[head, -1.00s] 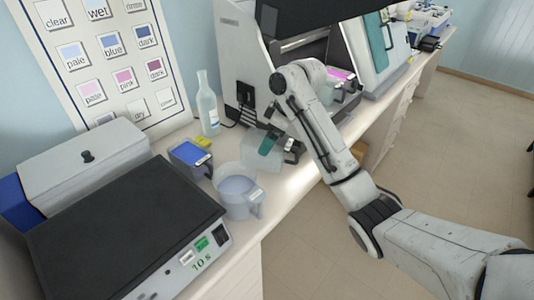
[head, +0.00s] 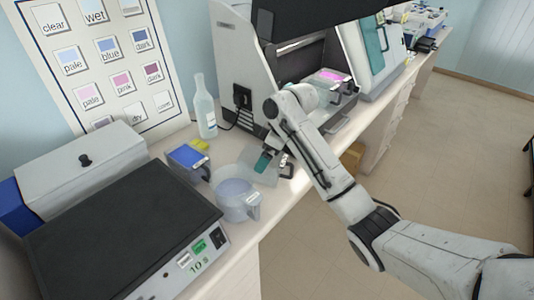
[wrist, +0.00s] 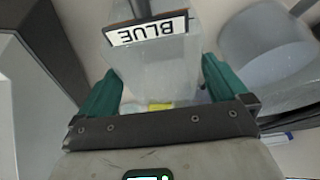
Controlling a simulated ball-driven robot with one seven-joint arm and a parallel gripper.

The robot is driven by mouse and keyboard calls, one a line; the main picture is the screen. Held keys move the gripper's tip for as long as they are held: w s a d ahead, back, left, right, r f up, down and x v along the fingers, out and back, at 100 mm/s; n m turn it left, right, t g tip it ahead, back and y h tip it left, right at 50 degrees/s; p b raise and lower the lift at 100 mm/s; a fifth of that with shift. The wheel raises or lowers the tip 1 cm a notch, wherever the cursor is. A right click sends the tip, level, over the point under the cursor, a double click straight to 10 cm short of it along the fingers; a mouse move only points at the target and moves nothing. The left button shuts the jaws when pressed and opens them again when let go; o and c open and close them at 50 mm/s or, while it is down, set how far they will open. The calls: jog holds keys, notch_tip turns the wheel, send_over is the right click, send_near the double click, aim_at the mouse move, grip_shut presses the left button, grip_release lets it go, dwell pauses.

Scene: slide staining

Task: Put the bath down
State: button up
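The bath, a clear box-shaped vessel with a white BLUE label, sits between the green fingers of my gripper (wrist: 160,88) in the wrist view, where the bath (wrist: 158,62) appears upside down. Both fingers lie against its sides, so the gripper looks shut on it. In the head view my gripper (head: 273,163) is low over the counter beside the jug, and the pale bath (head: 258,177) is partly hidden by the fingers. I cannot tell whether its base touches the counter.
A clear jug (head: 237,205) with pale blue liquid stands close to the left. A black-topped heater (head: 120,230) fills the lower left. The grey machine (head: 233,65) stands behind my arm.

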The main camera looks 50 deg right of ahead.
jog(key=p+v, duration=0.1)
jog(key=v, duration=1.1)
jog(key=shift+r, duration=0.25)
